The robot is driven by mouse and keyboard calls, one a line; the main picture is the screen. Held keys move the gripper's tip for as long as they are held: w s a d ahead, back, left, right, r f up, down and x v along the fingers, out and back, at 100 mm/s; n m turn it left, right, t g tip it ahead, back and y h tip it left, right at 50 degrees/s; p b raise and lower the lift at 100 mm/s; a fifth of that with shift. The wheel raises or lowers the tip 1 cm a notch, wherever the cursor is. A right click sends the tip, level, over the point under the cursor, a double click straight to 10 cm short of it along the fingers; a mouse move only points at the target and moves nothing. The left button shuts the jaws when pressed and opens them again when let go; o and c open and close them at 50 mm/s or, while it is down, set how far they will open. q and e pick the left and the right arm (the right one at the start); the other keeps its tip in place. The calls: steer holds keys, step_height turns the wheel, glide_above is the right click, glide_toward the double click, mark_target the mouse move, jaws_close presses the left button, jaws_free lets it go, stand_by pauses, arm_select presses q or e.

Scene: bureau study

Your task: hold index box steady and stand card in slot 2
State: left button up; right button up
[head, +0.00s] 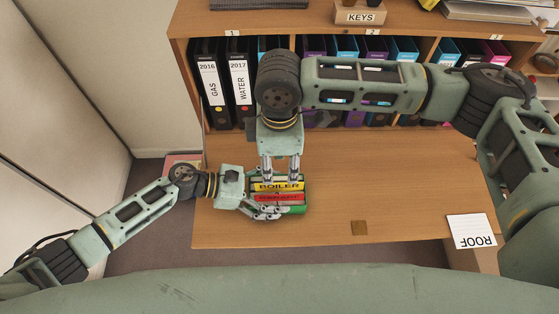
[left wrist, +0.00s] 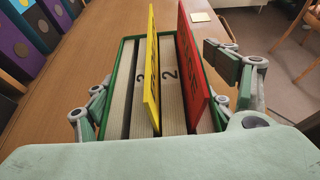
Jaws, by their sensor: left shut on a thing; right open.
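The green index box (head: 294,211) stands on the desk near its front edge. In the left wrist view the box (left wrist: 127,55) shows pale slot dividers numbered 2 and 3. A red card (head: 279,197) stands on the other side of the 2, also in the left wrist view (left wrist: 192,65). My left gripper (head: 262,202) is shut on the box, fingers on opposite sides. My right gripper (head: 281,174) is open, pointing down at the yellow card; contact is unclear.
A white ROOF card (head: 471,231) lies at the desk's right front. Behind the box, a shelf holds black binders (head: 209,85) and coloured files, with a KEYS box (head: 360,13) on top. The desk's middle right is clear.

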arm_select(q)
steer(key=shift+s+a+f, duration=0.1)
steer(key=shift+s+f, duration=0.25)
steer(key=shift+f, duration=0.1)
steer(key=o, duration=1.6)
steer(key=shift+o, duration=0.9)
steer(key=shift+w, duration=0.1)
steer(key=shift+w+r, duration=0.1)
steer(key=shift+w, duration=0.1)
steer(key=shift+r, duration=0.15)
steer(key=v, duration=1.2)
